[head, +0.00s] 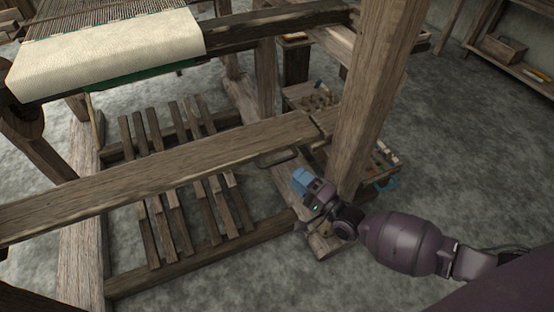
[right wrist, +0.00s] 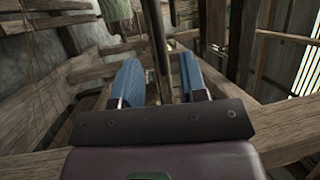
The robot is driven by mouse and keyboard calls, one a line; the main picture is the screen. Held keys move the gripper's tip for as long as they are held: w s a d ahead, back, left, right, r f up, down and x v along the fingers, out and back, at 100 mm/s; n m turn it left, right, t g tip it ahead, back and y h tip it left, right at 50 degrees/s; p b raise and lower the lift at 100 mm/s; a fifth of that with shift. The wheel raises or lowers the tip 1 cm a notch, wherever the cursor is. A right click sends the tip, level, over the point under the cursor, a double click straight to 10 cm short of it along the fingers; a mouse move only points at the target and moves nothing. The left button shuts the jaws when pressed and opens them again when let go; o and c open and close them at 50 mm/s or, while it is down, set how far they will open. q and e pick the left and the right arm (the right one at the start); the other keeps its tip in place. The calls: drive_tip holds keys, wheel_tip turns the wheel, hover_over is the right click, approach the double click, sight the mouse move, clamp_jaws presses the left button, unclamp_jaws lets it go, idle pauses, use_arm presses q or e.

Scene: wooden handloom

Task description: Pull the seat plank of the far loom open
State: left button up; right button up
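The seat plank (head: 150,165) is a long, worn wooden board that crosses the loom from the left edge to the thick upright post. A dark metal loop handle (head: 278,158) sits by the plank's right end. My right gripper (head: 301,181), with blue fingers, is just below and right of this handle, near the foot of the post. In the right wrist view its two fingers (right wrist: 158,72) stand apart with a gap between them. A dark bar (right wrist: 157,35) shows ahead of that gap; I cannot tell whether it lies between the fingers. My left gripper is not in view.
The upright post (head: 366,95) stands close beside my right gripper. Slatted treadles (head: 170,225) lie below the plank. Cream cloth (head: 105,52) covers the loom at the upper left. A small tool shelf (head: 312,98) is behind the post.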

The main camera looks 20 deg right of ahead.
sight(278, 160)
drive_tip(key=x, duration=0.8)
drive_tip(key=shift+f+b, duration=0.1)
drive_tip(key=shift+b, duration=0.25)
clamp_jaws()
